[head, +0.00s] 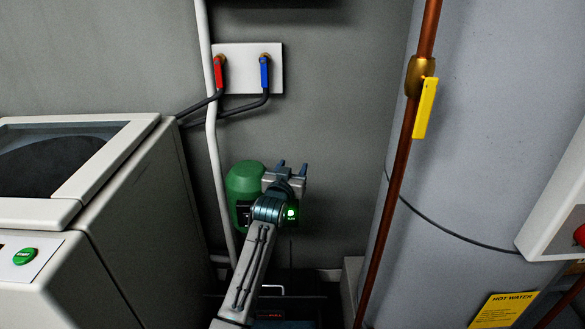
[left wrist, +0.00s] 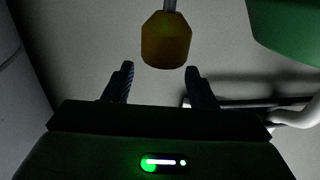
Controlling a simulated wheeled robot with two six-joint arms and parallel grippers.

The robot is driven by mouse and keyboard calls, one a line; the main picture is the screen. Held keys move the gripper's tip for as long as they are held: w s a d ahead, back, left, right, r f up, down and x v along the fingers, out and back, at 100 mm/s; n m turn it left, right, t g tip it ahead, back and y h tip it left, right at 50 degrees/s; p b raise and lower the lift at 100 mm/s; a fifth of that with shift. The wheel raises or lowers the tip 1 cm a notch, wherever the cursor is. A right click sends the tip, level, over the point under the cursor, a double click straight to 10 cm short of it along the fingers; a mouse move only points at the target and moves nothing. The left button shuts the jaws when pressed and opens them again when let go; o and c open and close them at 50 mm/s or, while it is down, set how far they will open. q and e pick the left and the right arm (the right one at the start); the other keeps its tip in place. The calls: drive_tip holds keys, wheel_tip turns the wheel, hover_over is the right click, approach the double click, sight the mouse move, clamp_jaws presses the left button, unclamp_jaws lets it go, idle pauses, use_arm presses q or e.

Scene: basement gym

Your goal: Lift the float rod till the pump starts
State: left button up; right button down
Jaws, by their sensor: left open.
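The green pump (head: 243,180) stands against the back wall in the head view. Part of a green rounded body, likely the pump, shows at the upper right of the left wrist view (left wrist: 290,30). My left gripper (head: 292,168) is just right of the pump in the head view, open and empty. In the left wrist view a yellow knob (left wrist: 166,42) on a thin grey rod (left wrist: 170,6) lies ahead, between the lines of my open fingers (left wrist: 161,82). The fingers do not appear to touch it. In the head view my gripper and arm hide the knob and rod. My right gripper is not in view.
A white washing machine (head: 130,215) stands at the left. A copper pipe (head: 395,190) with a yellow valve lever (head: 425,108) runs down at the right, before a large grey tank (head: 480,130). A white pipe (head: 211,130) runs left of the pump. Low dark things lie below my arm.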

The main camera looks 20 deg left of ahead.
use_arm(q)
drive_tip(key=s, duration=1)
drive_tip(key=shift+s+d, duration=0.1)
